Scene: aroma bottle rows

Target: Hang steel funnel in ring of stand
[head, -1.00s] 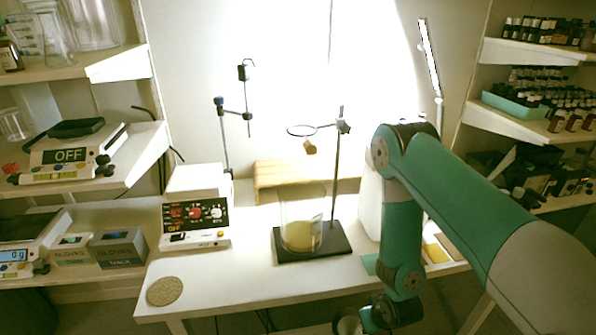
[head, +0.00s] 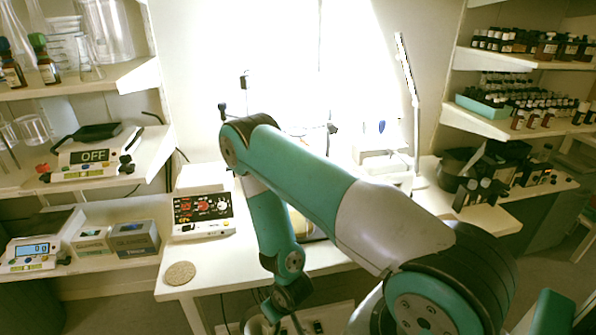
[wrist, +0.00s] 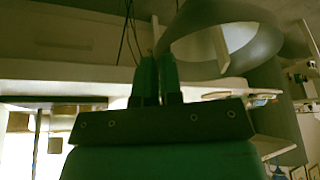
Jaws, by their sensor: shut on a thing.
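The steel funnel (wrist: 262,48) shows in the wrist view as a wide grey cone at the upper right. My gripper (wrist: 158,65) is shut on its edge; the exact contact is dark and hard to see. In the head view, part of the funnel (head: 256,326) shows at the bottom edge, low in front of the bench. The stand is mostly hidden behind my arm; only its clamp (head: 331,128) shows above the arm. The stand's ring cannot be made out in the head view.
A beaker with yellow contents (head: 302,224) is partly hidden behind my arm. A white lamp (head: 409,85) stands right. Shelves flank both sides.

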